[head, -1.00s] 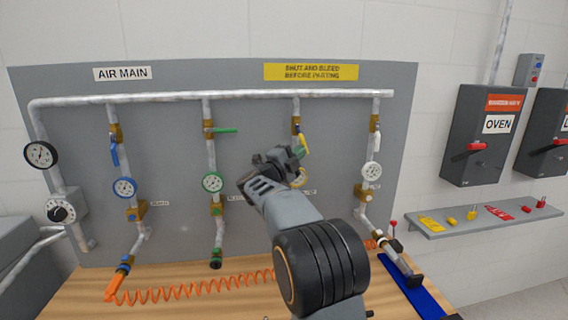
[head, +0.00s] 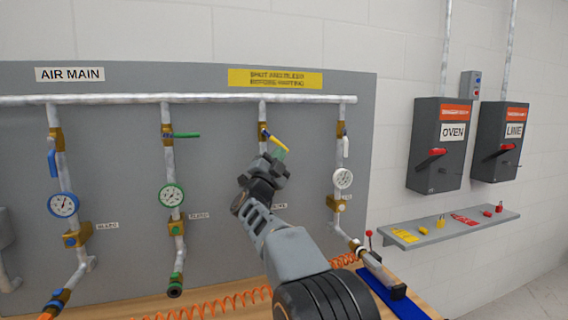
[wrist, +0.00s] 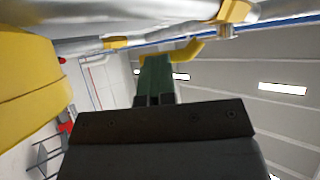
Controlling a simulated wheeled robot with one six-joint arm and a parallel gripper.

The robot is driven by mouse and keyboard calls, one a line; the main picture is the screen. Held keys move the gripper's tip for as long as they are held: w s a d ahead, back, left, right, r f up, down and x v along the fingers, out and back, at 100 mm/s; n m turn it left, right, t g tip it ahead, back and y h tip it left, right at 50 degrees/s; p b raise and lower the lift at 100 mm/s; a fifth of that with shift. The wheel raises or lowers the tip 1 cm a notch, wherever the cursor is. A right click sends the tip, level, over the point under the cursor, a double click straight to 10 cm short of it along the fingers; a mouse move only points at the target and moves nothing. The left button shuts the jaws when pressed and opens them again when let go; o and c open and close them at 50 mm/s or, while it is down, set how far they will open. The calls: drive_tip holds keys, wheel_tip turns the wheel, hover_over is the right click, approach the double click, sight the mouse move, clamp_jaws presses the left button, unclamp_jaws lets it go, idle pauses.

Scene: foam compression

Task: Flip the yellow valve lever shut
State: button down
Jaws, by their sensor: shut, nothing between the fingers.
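The yellow valve lever (head: 277,141) is on the third drop pipe, below the overhead air pipe. It slants down and right from its brass valve (head: 263,133), neither along the pipe nor square to it. My gripper (head: 279,154) is shut and empty, its green fingertips at the lever's lower end. In the wrist view, the fingers (wrist: 155,80) point up at the yellow lever (wrist: 188,50), very close to it; I cannot tell whether they touch. A large yellow rounded part (wrist: 30,85) fills the left of the wrist view. My arm hides the pipe below the lever.
A green lever (head: 187,135) sticks out sideways on the pipe to the left; a blue lever (head: 52,163) hangs down farther left. A white gauge (head: 343,179) is close at right. An orange coiled hose (head: 215,301) lies on the bench. Switch boxes (head: 437,145) hang on the right wall.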

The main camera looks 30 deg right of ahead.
drive_tip(key=shift+d+r, duration=0.2)
idle(0.3)
drive_tip(key=shift+f, duration=0.15)
drive_tip(key=b+v, duration=0.7)
drive_tip(key=v, duration=0.7)
drive_tip(key=shift+d+f, duration=0.3)
drive_tip(key=shift+d, duration=0.15)
